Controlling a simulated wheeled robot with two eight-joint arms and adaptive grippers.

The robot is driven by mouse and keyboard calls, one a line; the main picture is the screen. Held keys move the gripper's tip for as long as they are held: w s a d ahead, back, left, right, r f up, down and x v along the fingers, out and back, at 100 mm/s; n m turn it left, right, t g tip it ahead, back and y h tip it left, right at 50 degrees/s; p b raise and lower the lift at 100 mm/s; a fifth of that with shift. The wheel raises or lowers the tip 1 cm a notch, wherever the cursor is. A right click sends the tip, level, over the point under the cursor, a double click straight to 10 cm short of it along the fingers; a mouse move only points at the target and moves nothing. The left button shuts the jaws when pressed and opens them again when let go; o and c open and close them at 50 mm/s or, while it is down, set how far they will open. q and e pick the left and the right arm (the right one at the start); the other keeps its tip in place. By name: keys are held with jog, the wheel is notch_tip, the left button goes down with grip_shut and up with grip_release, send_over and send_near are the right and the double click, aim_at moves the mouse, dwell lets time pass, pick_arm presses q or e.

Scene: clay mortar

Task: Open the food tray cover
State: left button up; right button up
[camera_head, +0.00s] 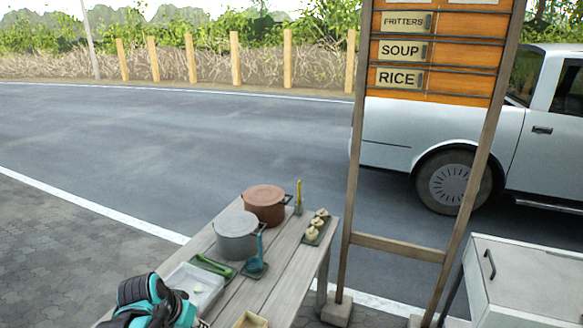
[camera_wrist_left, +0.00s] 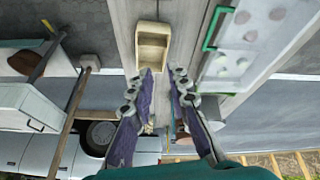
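The food tray (camera_head: 189,291) is pale and shallow and lies at the near left of the table. In the left wrist view its clear cover (camera_wrist_left: 226,69) shows pale round pieces beneath, and a green bar, seemingly a handle, (camera_wrist_left: 212,28) runs along its left side. My left gripper (camera_wrist_left: 162,76) is open and empty, with a gap between its fingers. In the wrist view it points between a beige box (camera_wrist_left: 153,45) and the covered tray, touching neither as far as I can tell. In the head view its arm hides the tray's near part. My right gripper is not in view.
A grey pot (camera_head: 237,240) and a brown pot (camera_head: 265,207) stand behind the tray. Green tongs (camera_head: 212,265), a teal ladle (camera_head: 256,265) and a tray of buns (camera_head: 318,228) lie nearby. A wooden sign frame (camera_head: 357,170) stands right of the table (camera_head: 290,275).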

pick_arm(q)
jog(key=s+d+n+t+y, duration=0.1)
jog(key=s+d, duration=0.4)
jog(key=s, duration=0.7)
jog(key=shift+d+r+t, duration=0.15)
jog(key=shift+r+t, duration=0.05)
jog(key=shift+t, duration=0.6)
jog(key=shift+s+d+f+n, duration=0.1)
jog(key=shift+s+n, duration=0.2)
grip_shut()
